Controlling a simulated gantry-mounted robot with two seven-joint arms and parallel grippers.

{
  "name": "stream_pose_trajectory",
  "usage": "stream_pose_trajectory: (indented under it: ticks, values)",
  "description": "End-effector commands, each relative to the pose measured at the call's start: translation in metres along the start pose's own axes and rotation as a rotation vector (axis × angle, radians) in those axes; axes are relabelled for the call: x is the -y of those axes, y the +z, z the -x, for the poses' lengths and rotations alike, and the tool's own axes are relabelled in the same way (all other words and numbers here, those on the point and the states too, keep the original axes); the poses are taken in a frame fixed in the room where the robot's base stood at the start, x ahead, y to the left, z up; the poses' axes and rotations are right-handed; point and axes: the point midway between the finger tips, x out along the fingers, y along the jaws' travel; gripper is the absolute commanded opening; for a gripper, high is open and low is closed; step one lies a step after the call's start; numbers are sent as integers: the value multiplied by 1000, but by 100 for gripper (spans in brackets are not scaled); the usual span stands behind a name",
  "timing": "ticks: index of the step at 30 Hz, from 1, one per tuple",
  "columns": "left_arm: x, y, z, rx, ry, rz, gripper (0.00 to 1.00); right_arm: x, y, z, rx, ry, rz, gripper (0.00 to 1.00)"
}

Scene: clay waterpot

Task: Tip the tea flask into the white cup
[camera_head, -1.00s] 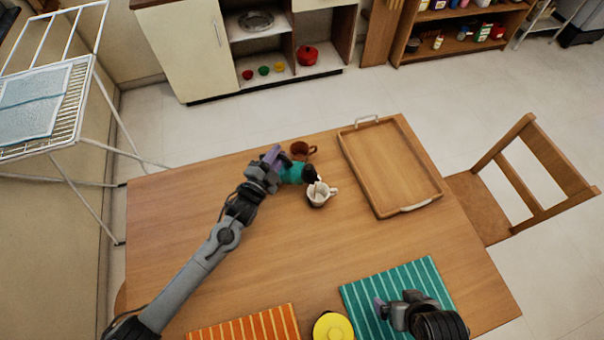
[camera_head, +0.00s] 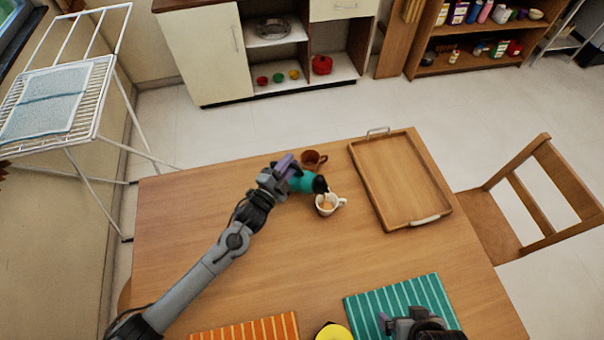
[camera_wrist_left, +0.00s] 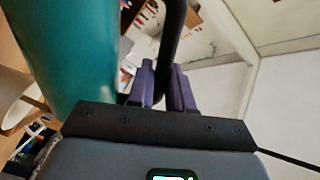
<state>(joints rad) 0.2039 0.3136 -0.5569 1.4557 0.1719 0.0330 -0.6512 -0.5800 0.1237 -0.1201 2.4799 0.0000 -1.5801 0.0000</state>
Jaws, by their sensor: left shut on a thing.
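My left gripper (camera_head: 284,167) is shut on the black handle of the teal tea flask (camera_head: 302,182), held above the table. The flask lies tilted, its dark top pointing down to the right at the white cup (camera_head: 325,211). The cup stands upright with orange-brown liquid showing inside. In the left wrist view the flask's teal side (camera_wrist_left: 65,50) fills the left, and the purple fingers (camera_wrist_left: 165,85) close around the handle. My right gripper (camera_head: 388,324) is low at the front right, over the teal striped mat; its jaws are unclear.
A brown cup (camera_head: 313,160) stands just behind the flask. A wooden tray (camera_head: 398,185) lies to the right of the white cup. A teal striped mat (camera_head: 408,295), an orange striped mat (camera_head: 250,329) and a yellow round thing (camera_head: 334,332) are at the front. The left table area is clear.

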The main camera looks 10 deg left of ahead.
Motion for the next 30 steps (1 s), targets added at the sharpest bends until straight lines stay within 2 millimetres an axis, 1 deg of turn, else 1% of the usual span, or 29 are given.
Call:
stream_pose_trajectory:
  ticks: [30]
  values:
    - [0,-2,-1,-3,-4,-28,0,0,0,2,0,0,0,100]
